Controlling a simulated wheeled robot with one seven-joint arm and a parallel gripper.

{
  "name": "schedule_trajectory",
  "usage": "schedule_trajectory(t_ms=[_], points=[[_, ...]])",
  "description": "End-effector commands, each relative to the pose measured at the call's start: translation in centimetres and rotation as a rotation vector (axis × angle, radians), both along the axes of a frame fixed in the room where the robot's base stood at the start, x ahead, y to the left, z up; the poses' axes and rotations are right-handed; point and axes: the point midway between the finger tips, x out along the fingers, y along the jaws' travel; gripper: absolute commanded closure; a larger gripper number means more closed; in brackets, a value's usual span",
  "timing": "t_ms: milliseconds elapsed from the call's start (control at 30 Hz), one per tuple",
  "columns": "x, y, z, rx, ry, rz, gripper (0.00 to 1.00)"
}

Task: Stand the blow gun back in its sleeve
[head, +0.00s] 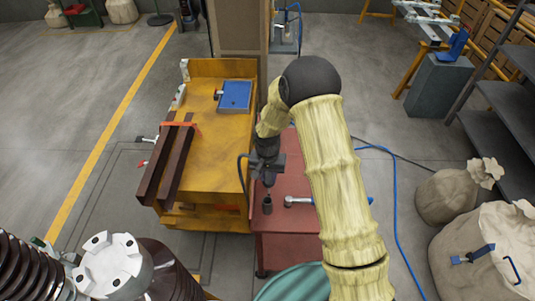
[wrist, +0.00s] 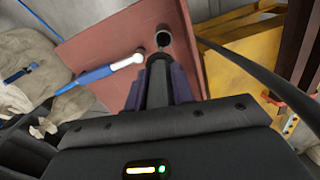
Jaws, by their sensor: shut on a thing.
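My gripper (head: 267,172) is above the red table, shut on the blow gun, a slim dark tool pointing down. In the wrist view the dark body of the blow gun (wrist: 158,80) shows between the fingers of my gripper (wrist: 158,92). The sleeve (head: 267,206) is a short dark upright cup on the red table, just below the gripper in the head view. In the wrist view the sleeve (wrist: 163,38) shows its round rim just beyond the blow gun's end. The tip seems outside the sleeve; the exact gap is unclear.
A blue-handled tool with a silver head (head: 300,201) lies on the red table (head: 285,225) beside the sleeve. A dark hose (wrist: 240,65) runs off from near the gripper. A yellow bench (head: 215,130) with brown bars (head: 165,165) and a blue box (head: 235,95) stands left.

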Motion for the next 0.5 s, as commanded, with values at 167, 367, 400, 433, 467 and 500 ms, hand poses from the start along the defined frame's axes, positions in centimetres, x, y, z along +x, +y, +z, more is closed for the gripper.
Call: schedule_trajectory(t_ms=[167,367,400,433,467,500], points=[[0.18,0.33,0.75,0.019,0.002,-0.011,0.98],[0.26,0.08,0.66,0.018,0.002,-0.015,0.98],[0.25,0.09,0.64,0.018,0.002,-0.014,0.98],[0.24,0.11,0.60,0.018,0.002,-0.014,0.98],[0.24,0.13,0.55,0.018,0.002,-0.013,0.98],[0.22,0.17,0.43,0.018,0.002,-0.013,0.98]])
